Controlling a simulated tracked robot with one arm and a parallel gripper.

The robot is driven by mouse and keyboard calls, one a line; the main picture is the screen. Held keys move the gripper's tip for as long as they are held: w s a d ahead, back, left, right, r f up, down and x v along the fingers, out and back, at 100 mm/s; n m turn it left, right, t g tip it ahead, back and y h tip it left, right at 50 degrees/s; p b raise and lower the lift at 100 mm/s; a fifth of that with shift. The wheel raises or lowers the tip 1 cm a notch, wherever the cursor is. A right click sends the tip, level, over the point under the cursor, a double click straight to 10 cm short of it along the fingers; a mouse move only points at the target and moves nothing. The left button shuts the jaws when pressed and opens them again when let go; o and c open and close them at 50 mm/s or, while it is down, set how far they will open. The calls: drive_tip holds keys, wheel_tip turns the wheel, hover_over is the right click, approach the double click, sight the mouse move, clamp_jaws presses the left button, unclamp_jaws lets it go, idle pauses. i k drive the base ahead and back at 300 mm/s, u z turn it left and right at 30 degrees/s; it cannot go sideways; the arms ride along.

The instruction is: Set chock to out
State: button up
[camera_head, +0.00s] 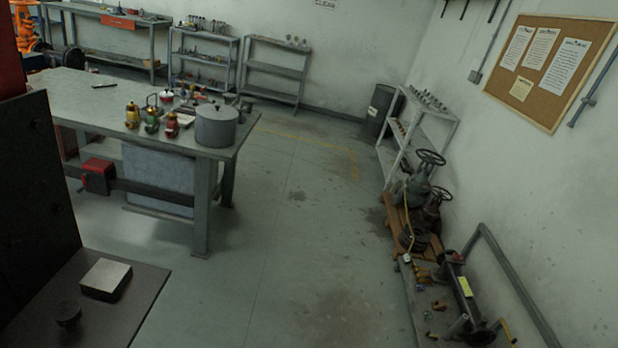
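I cannot pick out a chock with certainty in the head camera view. Two large dark valves with handwheels stand at the right by the wall: a grey-green one (415,187) and a reddish one (431,214) in front of it. They rest on or against an orange-brown wooden support (400,232); its details are too small to tell. A low grey bench or rack (428,300) with small parts, a yellow tag and dark fittings is at the lower right. My gripper is not in view.
A grey workbench (92,92) with a grey pot (216,125) and small coloured valves stands at the left. A dark surface with a metal block (105,279) fills the lower left. Shelves line the back and right walls. The middle floor (300,230) is clear.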

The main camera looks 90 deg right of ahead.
sight(439, 304)
drive_tip(key=z, duration=0.6)
drive_tip(key=i, duration=0.1)
drive_tip(key=z, duration=3)
drive_tip(key=k, duration=0.85)
drive_tip(key=z, duration=0.2)
drive_tip(key=i, duration=0.85)
drive_tip(key=u, duration=0.1)
